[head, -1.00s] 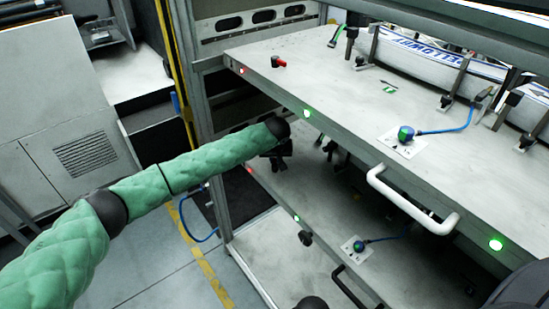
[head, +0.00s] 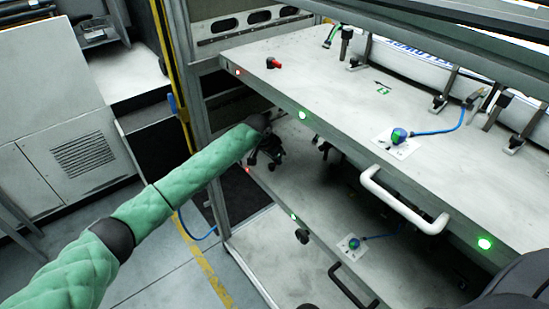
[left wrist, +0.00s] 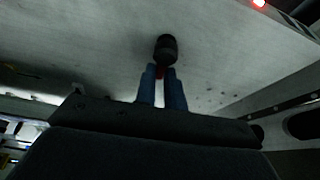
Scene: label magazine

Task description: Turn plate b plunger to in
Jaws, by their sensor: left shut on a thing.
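My left gripper (head: 272,158) reaches in from the left, under the front left corner of the upper plate (head: 340,85) and over the lower plate (head: 262,230). In the left wrist view its two blue fingers (left wrist: 164,78) are close together at a plunger (left wrist: 166,47) with a black knob and a bit of red between the fingertips. The gripper is shut on this plunger. In the head view the gripper and the upper plate hide the plunger. Another plunger, red and black (head: 273,63), lies on the upper plate. My right gripper does not show.
A red lamp (head: 247,170) and a green lamp (head: 294,216) sit on the lower plate's edge. The upper plate has a red lamp (head: 238,72), green lamps (head: 303,115) and a white handle (head: 400,200). A frame post (head: 187,90) stands left of the plates.

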